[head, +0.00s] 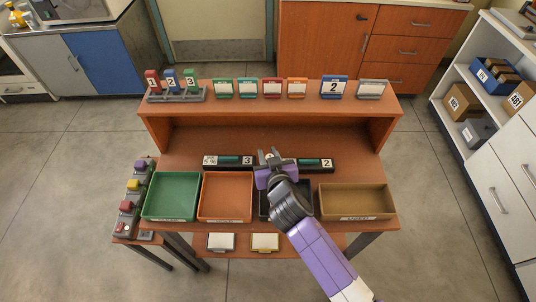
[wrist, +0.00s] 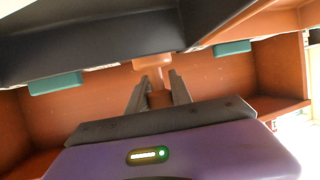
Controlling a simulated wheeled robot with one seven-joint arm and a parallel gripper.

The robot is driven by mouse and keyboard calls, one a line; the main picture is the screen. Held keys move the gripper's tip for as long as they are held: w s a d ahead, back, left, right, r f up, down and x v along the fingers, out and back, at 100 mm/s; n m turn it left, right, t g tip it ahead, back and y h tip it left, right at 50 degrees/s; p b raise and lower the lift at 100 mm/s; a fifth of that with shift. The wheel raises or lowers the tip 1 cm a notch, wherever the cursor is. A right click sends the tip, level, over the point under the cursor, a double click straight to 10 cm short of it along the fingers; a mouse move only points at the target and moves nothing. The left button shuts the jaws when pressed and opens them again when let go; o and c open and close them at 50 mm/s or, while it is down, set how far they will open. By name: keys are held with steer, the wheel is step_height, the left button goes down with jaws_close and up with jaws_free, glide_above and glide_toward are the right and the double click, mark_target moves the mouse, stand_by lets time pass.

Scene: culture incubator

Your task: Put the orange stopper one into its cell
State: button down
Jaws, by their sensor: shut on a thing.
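The orange stopper (wrist: 153,62) shows in the wrist view between my gripper's (wrist: 158,84) two grey fingers, which are shut on it. Its wide end is close to the edge of a dark block (wrist: 90,40); I cannot tell whether they touch. Teal pieces (wrist: 55,83) sit along the dark block on both sides of the stopper.
A green tray (head: 171,217), an orange tray (head: 225,219), a dark tray partly behind my arm, and a brown tray (head: 357,213) line the front. A raised shelf (head: 220,88) with cards and numbered blocks stands behind. Coloured buttons (head: 134,185) are at the left.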

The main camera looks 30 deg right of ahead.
steer(key=shift+s+f+b, duration=0.2)
steer(key=shift+f+b, duration=0.25)
steer(key=shift+f, duration=0.25)
steer(key=c, duration=1.1)
jaws_free()
steer(key=shift+c, duration=0.2)
steer(key=shift+f, duration=0.1)
steer(key=shift+r+p, duration=0.65)
steer(key=shift+p, duration=0.15)
steer(key=v, duration=0.4)
steer(key=b+v, duration=0.1)
steer(key=v, duration=0.7)
steer(key=shift+w+r, duration=0.2)
steer(key=shift+r, duration=0.05)
